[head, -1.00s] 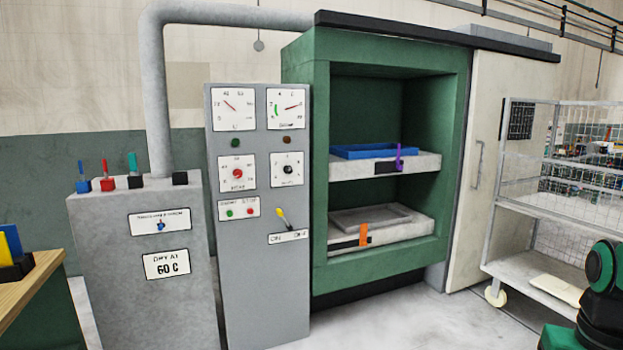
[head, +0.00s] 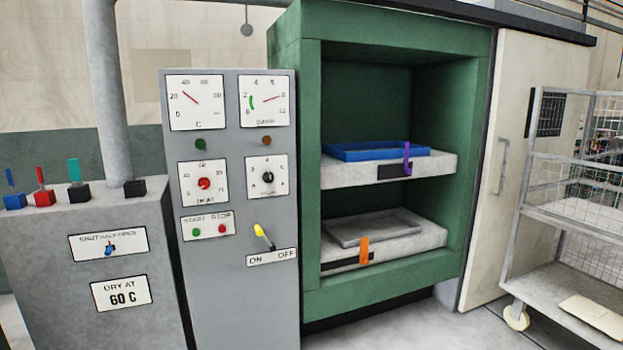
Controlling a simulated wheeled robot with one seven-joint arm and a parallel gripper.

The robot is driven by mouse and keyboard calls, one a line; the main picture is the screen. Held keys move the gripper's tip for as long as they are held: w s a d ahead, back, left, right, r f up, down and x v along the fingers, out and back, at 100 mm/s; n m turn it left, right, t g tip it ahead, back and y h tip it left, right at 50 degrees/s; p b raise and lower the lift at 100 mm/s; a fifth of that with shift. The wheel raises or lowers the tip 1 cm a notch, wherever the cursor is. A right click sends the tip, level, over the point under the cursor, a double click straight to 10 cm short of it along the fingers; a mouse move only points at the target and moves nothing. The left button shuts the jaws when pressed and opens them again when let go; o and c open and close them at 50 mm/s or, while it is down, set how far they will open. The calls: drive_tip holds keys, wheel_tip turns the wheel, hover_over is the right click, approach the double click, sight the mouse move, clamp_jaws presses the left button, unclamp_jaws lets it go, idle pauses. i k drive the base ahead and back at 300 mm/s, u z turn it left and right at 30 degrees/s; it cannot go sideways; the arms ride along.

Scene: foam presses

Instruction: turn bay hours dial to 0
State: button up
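The hours dial (head: 267,177) is a small black knob on a white plate at the right of the grey control panel (head: 236,315). Its label is too blurred to read surely, and I cannot tell which number its pointer faces. The red-knobbed heat dial (head: 204,184) is to its left. Two gauges, one marked C (head: 196,102) and one at its right (head: 267,100), are above. My gripper is not in view.
Right of the panel is an open green cabinet (head: 310,180) with two trays on shelves. A yellow-handled ON/OFF lever (head: 262,235) juts out below the dial. A grey lever console (head: 50,260) stands left, a wire cart (head: 535,185) right.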

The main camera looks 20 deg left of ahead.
sight(267, 177)
drive_tip(key=u, duration=0.15)
drive_tip(key=i, duration=0.85)
drive_tip(key=u, duration=0.85)
drive_tip(key=i, duration=0.4)
drive_tip(key=u, duration=0.25)
